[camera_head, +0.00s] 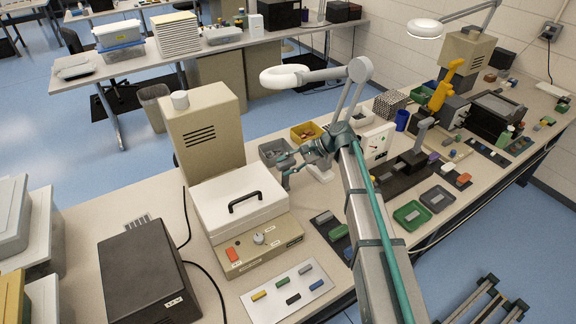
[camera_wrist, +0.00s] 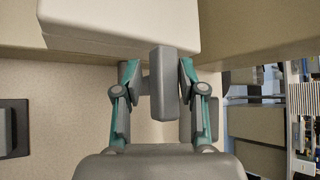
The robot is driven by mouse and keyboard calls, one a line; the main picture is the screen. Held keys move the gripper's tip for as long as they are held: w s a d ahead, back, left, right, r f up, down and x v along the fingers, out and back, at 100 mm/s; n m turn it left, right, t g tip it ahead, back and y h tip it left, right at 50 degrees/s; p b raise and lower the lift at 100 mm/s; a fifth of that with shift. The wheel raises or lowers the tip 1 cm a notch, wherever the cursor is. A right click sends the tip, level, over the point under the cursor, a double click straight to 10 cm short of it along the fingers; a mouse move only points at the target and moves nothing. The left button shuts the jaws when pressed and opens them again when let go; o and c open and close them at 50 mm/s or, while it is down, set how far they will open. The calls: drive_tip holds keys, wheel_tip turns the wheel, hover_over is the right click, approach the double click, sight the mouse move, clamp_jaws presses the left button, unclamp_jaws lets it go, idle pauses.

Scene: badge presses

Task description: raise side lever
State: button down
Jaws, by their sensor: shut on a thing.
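The press has a tall beige housing (camera_head: 205,125), a white lid (camera_head: 238,203) with a black handle, and a front panel (camera_head: 258,246) with a red switch and a knob. My gripper (camera_head: 286,170) is at the right side of this press, beside the lid. In the wrist view, the grey block-shaped grip of the side lever (camera_wrist: 163,85) stands between the two fingers of my gripper (camera_wrist: 160,92). The gripper is shut on it. The lever is mostly hidden by my gripper in the head view, so its angle is hard to tell.
A black box (camera_head: 147,272) stands left of the press, and a white plate (camera_head: 288,291) with small coloured blocks lies in front. Grey (camera_head: 272,152) and yellow (camera_head: 306,133) bins stand behind my gripper.

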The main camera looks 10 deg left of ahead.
drive_tip(key=c, duration=1.1)
unclamp_jaws()
drive_tip(key=shift+w+a+f, duration=0.1)
drive_tip(key=shift+w+f, duration=0.05)
drive_tip(key=shift+f, duration=0.1)
drive_tip(key=shift+o, duration=0.7)
drive_tip(key=shift+w+a+f, duration=0.15)
drive_tip(key=shift+a+f, duration=0.05)
drive_tip(key=shift+d+r, duration=0.15)
drive_tip(key=shift+r, duration=0.1)
drive_tip(key=shift+d+r, duration=0.25)
drive_tip(key=shift+d, duration=0.15)
drive_tip(key=v, duration=1)
drive_tip(key=shift+d+r, duration=0.25)
drive_tip(key=shift+d, duration=0.1)
drive_tip(key=shift+w, duration=0.1)
